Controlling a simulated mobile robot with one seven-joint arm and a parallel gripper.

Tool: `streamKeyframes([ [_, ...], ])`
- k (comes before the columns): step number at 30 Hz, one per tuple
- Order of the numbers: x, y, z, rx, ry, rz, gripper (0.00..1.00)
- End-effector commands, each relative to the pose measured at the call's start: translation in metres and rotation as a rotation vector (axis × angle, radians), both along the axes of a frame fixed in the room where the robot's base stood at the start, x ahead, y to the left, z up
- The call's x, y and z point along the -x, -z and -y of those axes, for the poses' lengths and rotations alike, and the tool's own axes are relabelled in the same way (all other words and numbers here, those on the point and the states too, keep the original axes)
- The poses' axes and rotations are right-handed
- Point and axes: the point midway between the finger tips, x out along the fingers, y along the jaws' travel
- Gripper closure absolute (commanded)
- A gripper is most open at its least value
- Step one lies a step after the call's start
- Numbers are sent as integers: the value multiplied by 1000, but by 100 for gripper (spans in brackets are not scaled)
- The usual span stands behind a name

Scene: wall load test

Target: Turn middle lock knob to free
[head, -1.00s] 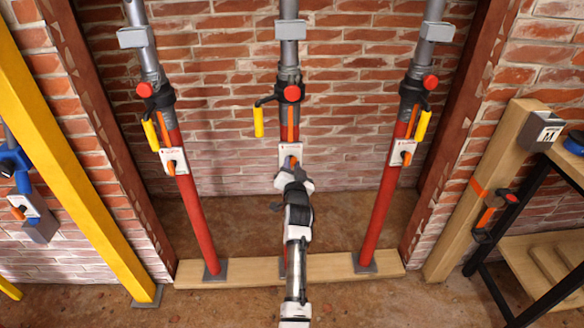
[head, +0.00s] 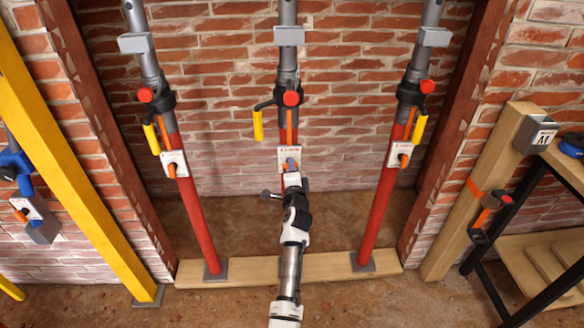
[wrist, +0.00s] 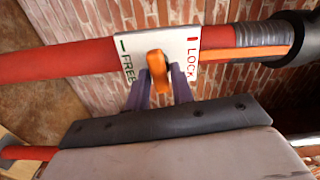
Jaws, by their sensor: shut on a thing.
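The middle prop (head: 289,132) is a red tube with a grey upper tube and a white lock plate (head: 282,158). In the wrist view its plate (wrist: 201,60) reads FREE with a green mark at left and LOCK with a red mark at right. The orange lock knob (wrist: 157,68) stands between these words; its exact angle is hard to tell. My gripper (wrist: 160,88) is shut on the knob, one grey-purple finger on each side. In the head view my gripper (head: 291,166) hides most of the knob.
Similar props stand at left (head: 192,212) and right (head: 380,212), with their own orange knobs. All stand on a wooden sill board (head: 235,272). A yellow post (head: 75,160) is at far left; a timber post (head: 480,185) and shelf are at right. A yellow handle (head: 258,126) hangs above the plate.

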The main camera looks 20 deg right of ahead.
Motion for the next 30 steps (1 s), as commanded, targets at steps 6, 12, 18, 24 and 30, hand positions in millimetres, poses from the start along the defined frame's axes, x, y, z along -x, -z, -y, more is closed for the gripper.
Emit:
streamKeyframes([
  [6, 0, 1, 0, -94, 0, 25, 99],
  [12, 0, 2, 0, -132, 0, 36, 99],
  [18, 0, 2, 0, -142, 0, 39, 99],
  [24, 0, 2, 0, -142, 0, 39, 99],
  [30, 0, 2, 0, -141, 0, 39, 62],
])
